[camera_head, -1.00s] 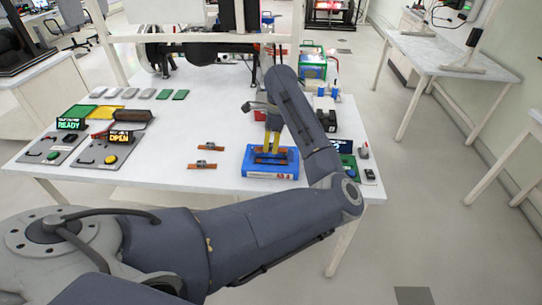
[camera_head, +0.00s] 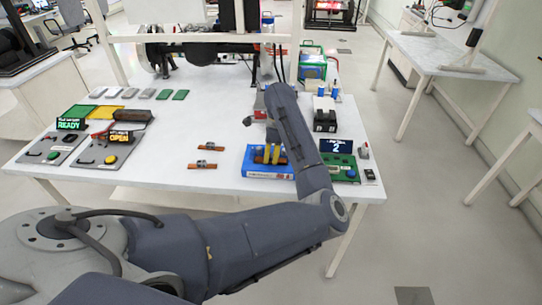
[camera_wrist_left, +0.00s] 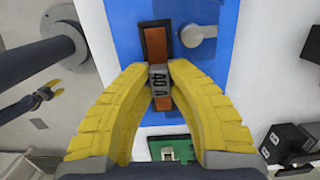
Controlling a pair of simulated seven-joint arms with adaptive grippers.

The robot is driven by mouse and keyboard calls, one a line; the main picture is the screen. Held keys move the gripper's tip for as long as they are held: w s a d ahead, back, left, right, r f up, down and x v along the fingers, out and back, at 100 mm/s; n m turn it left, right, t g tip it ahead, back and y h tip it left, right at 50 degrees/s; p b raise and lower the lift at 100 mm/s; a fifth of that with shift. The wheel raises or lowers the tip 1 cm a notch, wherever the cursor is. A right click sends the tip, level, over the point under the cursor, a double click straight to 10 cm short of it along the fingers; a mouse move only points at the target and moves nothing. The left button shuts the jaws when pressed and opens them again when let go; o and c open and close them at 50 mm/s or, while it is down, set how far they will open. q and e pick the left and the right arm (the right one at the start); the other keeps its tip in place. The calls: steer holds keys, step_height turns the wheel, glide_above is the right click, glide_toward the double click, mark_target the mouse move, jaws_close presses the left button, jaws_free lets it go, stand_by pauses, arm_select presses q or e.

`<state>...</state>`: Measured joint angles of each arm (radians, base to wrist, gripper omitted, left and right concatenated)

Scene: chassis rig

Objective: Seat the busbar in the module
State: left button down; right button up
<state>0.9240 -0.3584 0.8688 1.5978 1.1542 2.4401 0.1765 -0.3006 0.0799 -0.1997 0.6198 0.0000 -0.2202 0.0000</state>
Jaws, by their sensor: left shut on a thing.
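The blue module (camera_head: 250,173) stands near the front right of the white table, and its blue top fills the middle of the left wrist view (camera_wrist_left: 125,30). My left gripper (camera_head: 266,160) points down at it with yellow fingers. In the left wrist view its fingertips (camera_wrist_left: 160,78) are shut on the marked grey middle of an orange busbar (camera_wrist_left: 163,102). The busbar lines up with a dark-edged recess (camera_wrist_left: 153,48) in the module's top; I cannot tell how deep it sits.
Two loose busbars (camera_head: 210,147) (camera_head: 203,164) lie left of the module. A green board with a display reading 2 (camera_head: 336,146) stands at its right, with a black block (camera_head: 325,122) behind. Panels reading READY (camera_head: 70,123) and OPEN (camera_head: 120,137) are at left. The table's front middle is clear.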

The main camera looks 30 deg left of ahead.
arm_select(q)
steer(key=c, duration=1.4)
jaws_free()
steer(key=shift+f, duration=0.1)
steer(key=shift+o, duration=0.2)
step_height(320, 180, up, 12)
steer(key=d, duration=0.1)
steer(key=shift+w+d, duration=0.15)
steer(key=shift+w, duration=0.2)
